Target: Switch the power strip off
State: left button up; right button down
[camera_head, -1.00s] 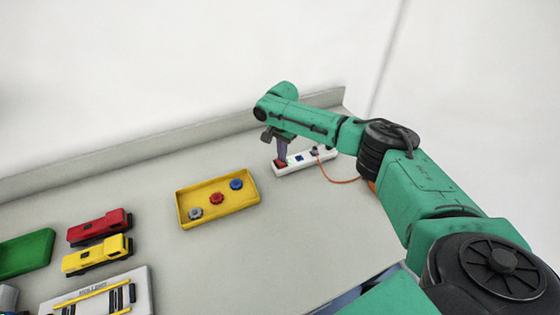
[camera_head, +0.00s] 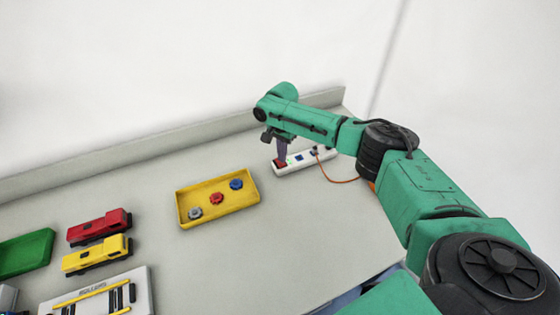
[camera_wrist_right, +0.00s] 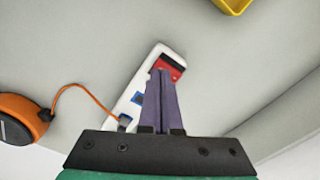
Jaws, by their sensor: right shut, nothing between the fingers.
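The white power strip (camera_head: 318,156) lies near the back right of the table. It has a red rocker switch (camera_head: 279,163) at its left end, a small green light and blue sockets. It also shows in the right wrist view (camera_wrist_right: 126,104), with the red switch (camera_wrist_right: 172,66) at its upper end. My right gripper (camera_head: 282,157) is shut and empty, pointing down with its tips at the switch. In the right wrist view its fingers (camera_wrist_right: 160,74) cover part of the switch and strip. Whether they touch or press the switch I cannot tell. My left gripper is not in view.
An orange cable runs from the strip to an orange and black round object (camera_wrist_right: 22,120). A yellow tray (camera_head: 218,215) with several coloured knobs sits left of the strip. A raised ledge borders the back.

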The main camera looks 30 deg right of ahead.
jog(key=shift+f+b, duration=0.3)
jog(key=shift+f, duration=0.35)
jog(key=shift+s+f, duration=0.1)
jog(key=shift+f, duration=0.2)
dwell(0.3)
notch_tip(320, 180, up, 7)
jog(key=p, duration=0.8)
dwell(0.4)
